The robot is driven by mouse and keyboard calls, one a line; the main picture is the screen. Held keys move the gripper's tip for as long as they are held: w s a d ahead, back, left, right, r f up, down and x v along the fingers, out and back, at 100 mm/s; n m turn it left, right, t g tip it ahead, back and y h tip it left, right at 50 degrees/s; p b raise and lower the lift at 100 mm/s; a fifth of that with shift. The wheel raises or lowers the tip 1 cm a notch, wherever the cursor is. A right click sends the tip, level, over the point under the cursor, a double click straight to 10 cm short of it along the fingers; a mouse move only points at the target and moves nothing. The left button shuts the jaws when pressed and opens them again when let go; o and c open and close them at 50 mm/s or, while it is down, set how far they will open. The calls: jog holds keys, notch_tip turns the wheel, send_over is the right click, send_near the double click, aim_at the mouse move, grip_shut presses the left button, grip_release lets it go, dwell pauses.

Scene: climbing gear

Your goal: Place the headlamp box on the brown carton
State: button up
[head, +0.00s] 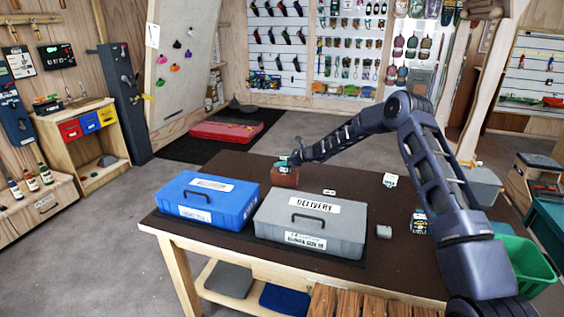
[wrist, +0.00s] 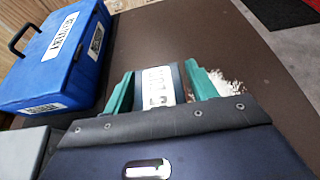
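The brown carton (head: 285,178) stands at the back of the dark table, right behind the blue and grey cases. My gripper (head: 290,161) is directly above it. In the wrist view my gripper (wrist: 159,88) has its two green fingers on either side of a small box with a white label and dark sides, which I take to be the headlamp box (wrist: 157,86).
A blue case (head: 207,199) and a grey delivery case (head: 311,222) fill the table's front left. A small white-green box (head: 390,180), a dark box (head: 419,223) and a grey block (head: 384,231) stand on the right. A green bin (head: 527,268) is beside the table.

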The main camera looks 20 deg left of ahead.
jog(key=shift+o, duration=0.2)
jog(key=shift+r, duration=0.1)
jog(key=shift+d+r, duration=0.15)
jog(key=v, duration=1.2)
jog(key=s+d+r+n+t+h, duration=0.1)
jog(key=s+d+r+n+h, duration=0.2)
jog(key=s+d+r+n, duration=0.6)
jog(key=s+d+r+n+t+h, duration=0.1)
jog(key=s+d+r+n+h, duration=0.25)
jog(key=s+d+r, duration=1.25)
jog(key=s+d+n+t+h, duration=0.1)
jog(key=s+d+n+h, duration=0.1)
jog(key=s+d, duration=0.9)
jog(key=s+d+n+t+h, duration=0.1)
jog(key=s+d+n+h, duration=0.2)
jog(key=s+d, duration=0.9)
jog(key=d+h, duration=0.2)
jog(key=d, duration=0.3)
jog(key=shift+s+f+t, duration=0.2)
jog(key=shift+s+t, duration=0.1)
